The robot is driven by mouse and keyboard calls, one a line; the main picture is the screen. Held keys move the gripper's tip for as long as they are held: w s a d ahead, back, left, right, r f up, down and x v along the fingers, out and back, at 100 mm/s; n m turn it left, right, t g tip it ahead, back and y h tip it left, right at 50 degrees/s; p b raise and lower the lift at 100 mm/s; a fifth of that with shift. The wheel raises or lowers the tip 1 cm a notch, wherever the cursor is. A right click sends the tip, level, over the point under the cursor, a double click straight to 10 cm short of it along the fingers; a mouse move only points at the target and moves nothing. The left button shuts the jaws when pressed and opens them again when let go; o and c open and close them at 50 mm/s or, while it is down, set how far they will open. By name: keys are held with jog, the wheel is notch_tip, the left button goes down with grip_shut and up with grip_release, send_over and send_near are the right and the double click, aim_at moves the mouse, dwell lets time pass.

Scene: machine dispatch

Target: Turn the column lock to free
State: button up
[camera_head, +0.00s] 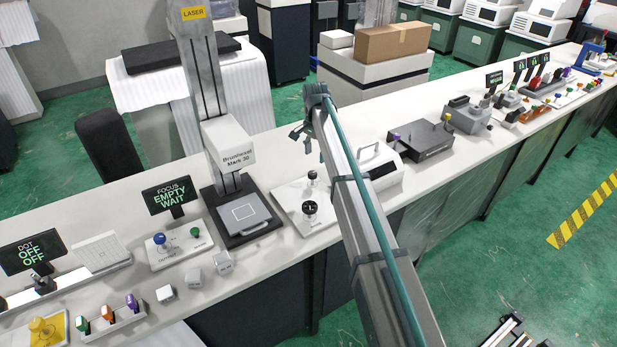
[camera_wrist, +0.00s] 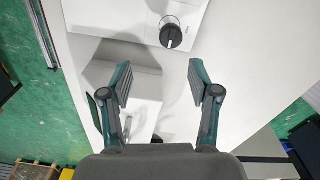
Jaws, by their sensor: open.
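A white panel (camera_head: 291,191) lies on the bench to the right of the laser marker's base. It bears a round black knob (camera_head: 310,207) with a white pointer line, and a second small dark knob (camera_head: 312,178) behind it. I take the round knob for the column lock; its label is too small to read. In the wrist view the knob (camera_wrist: 171,36) is beyond the fingertips, near the top. My gripper (camera_head: 302,140) is open and empty, above the bench and apart from the knob. It also shows in the wrist view (camera_wrist: 160,82).
The laser marker's tall column (camera_head: 200,80) and white head (camera_head: 229,143) stand to the left of the panel. A white device with a handle (camera_head: 376,163) is to the right, partly behind my arm.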

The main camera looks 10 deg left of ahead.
aim_at(312, 173)
jog(key=f+p, duration=0.1)
jog(key=f, duration=0.2)
jog(key=f+p, duration=0.1)
jog(key=f, duration=0.2)
jog(key=w+a+f+p, duration=0.1)
jog(key=f, duration=0.2)
jog(key=shift+f+p, duration=0.3)
jog(key=shift+p, duration=0.05)
jog(key=c, duration=1.1)
jog(key=shift+c, duration=0.2)
